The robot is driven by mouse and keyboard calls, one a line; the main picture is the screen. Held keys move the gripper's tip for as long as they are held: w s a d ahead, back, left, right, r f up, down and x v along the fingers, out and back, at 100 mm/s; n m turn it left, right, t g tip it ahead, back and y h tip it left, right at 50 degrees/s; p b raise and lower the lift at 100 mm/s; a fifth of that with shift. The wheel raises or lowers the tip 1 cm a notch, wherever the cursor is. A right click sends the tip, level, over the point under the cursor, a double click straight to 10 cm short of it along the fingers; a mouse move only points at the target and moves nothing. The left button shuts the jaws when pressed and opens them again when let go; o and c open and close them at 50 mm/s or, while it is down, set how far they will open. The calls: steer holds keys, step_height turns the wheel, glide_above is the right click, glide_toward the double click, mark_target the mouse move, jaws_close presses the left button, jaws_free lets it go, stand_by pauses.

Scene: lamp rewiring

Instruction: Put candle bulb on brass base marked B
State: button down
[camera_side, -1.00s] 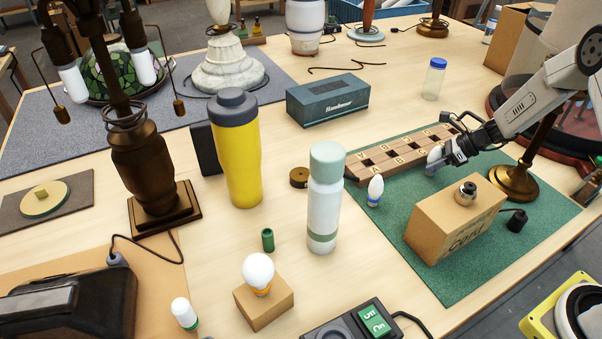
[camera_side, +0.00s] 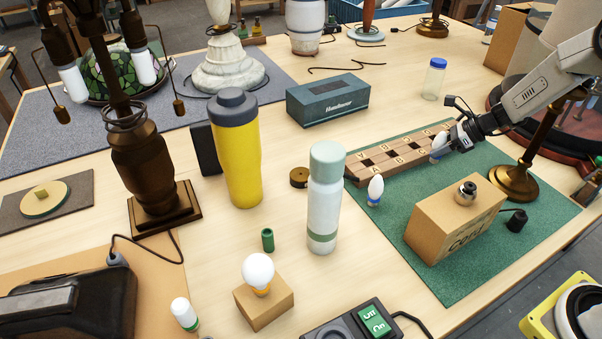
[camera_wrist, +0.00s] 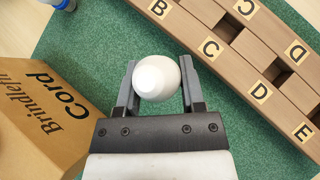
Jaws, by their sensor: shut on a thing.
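My gripper (camera_wrist: 157,92) is shut on a white bulb (camera_wrist: 155,78), whose rounded top shows between the fingers in the wrist view. In the side view this held bulb (camera_side: 438,144) looks candle-shaped with a bluish lower end, near the far-right end of the lettered wooden rack. A similar white candle bulb (camera_side: 376,187) with a blue lower end stands upright at the rack's near end. Brass lamp bases stand at the right (camera_side: 514,183) and far back (camera_side: 433,27); I can read no B on either. One rack label reads B (camera_wrist: 158,8).
The wooden rack (camera_side: 402,158) has letter labels and dark openings. A cardboard Cord box (camera_side: 440,228) with a metal fitting (camera_side: 466,193) on top stands on the green mat (camera_side: 452,280). A white-green bottle (camera_side: 323,200) and a yellow tumbler (camera_side: 236,150) stand to the left.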

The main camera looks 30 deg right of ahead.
mark_target(444, 132)
steer(key=shift+r, duration=2.7)
steer(key=shift+a, duration=0.1)
steer(key=a+r, duration=0.2)
steer(key=a, duration=1.3)
steer(key=a+r, duration=0.3)
steer(key=a, duration=1.2)
steer(key=shift+w+r, duration=0.25)
steer(key=shift+w, duration=0.1)
steer(key=shift+w+a+f, duration=0.45)
steer(key=shift+w+f, duration=1.1)
steer(key=shift+w, duration=0.65)
steer(key=shift+w+a+f, duration=0.45)
steer(key=shift+w+f, duration=1.15)
steer(key=shift+w, duration=0.65)
steer(key=shift+w+a+f, duration=0.45)
steer(key=shift+w+f, duration=1.1)
steer(key=shift+w, duration=0.65)
